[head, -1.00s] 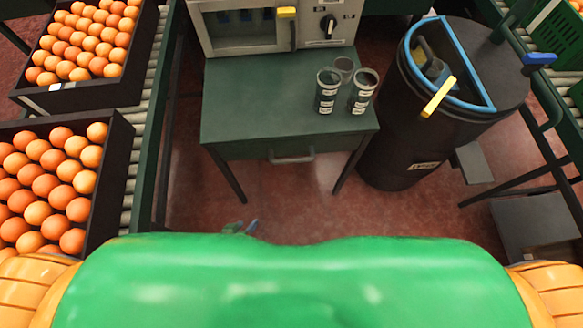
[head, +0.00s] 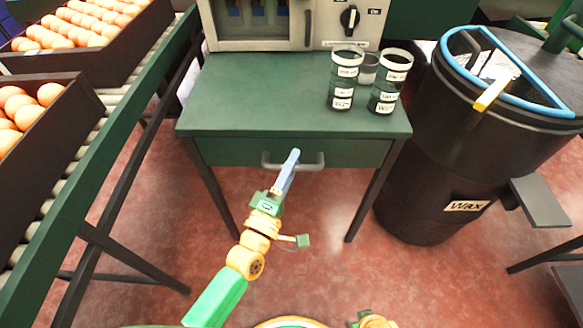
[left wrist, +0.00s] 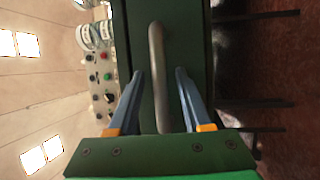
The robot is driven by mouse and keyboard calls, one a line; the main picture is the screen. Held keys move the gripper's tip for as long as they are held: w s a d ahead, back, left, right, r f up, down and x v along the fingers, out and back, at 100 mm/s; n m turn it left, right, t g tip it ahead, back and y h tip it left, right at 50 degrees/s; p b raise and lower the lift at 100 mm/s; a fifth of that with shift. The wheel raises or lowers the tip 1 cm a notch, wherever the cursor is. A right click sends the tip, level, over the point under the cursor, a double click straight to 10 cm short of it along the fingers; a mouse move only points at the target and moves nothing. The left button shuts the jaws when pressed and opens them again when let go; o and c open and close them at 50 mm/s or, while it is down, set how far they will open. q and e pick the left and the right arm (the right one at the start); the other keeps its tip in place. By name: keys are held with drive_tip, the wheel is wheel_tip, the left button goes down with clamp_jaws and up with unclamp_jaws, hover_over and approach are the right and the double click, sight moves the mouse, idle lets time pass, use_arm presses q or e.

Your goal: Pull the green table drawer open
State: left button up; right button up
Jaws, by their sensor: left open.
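The green table (head: 290,95) stands ahead, and its drawer (head: 225,152) sits flush in the front, shut. A grey bar handle (head: 312,163) runs across the drawer front. My left gripper (head: 293,156) is at the handle, its blue fingers reaching up to the bar. In the left wrist view the left gripper (left wrist: 160,74) is open, with one finger on each side of the handle (left wrist: 157,65). Gaps show between the bar and both fingers. My right gripper does not show; only a bit of my other arm shows at the bottom edge.
Several labelled cups (head: 345,80) stand on the tabletop, beside a machine (head: 290,20). A black wax barrel (head: 430,190) stands close on the right. The floor before the drawer is clear.

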use_arm(q)
clamp_jaws()
drive_tip(key=shift+f, duration=0.1)
idle(1.2)
